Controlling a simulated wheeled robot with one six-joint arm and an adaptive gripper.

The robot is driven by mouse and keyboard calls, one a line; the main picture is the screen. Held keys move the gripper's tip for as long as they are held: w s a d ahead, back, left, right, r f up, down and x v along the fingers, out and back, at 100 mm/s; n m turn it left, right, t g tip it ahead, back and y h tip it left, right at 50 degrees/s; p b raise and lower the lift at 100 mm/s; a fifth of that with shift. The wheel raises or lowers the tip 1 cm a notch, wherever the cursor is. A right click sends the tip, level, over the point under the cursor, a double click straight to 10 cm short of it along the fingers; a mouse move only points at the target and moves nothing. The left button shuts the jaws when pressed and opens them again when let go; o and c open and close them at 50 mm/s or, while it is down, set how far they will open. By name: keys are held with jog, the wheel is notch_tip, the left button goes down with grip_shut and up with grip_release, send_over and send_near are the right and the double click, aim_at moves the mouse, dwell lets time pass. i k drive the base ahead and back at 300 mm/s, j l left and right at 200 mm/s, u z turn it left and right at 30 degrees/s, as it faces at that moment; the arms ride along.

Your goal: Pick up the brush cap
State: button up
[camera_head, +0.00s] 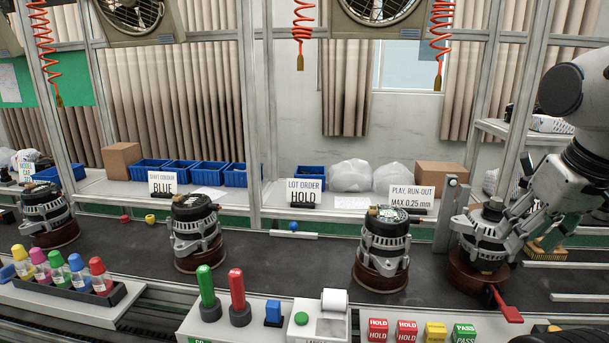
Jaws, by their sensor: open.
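My gripper (512,222) reaches in from the right at the rightmost alternator (480,242), which stands on a dark red round base. Its fingers are apart, close to the alternator's upper right side; contact cannot be told. A small dark piece (493,206) sits on top of this alternator, right beside the gripper. It may be the brush cap, but it is too small to be sure, and my gripper and wrist hide part of that area. Nothing is visibly held.
Three more alternators stand on the dark belt, one at centre right (386,240), others further left. A red-handled tool (507,308) lies before the right base, and a yellow-brown brush (545,250) behind the gripper. Stamps, bottles and a printer line the front. A grey post (446,212) stands left of the right alternator.

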aim_at(20, 253)
jog(key=u, duration=1.85)
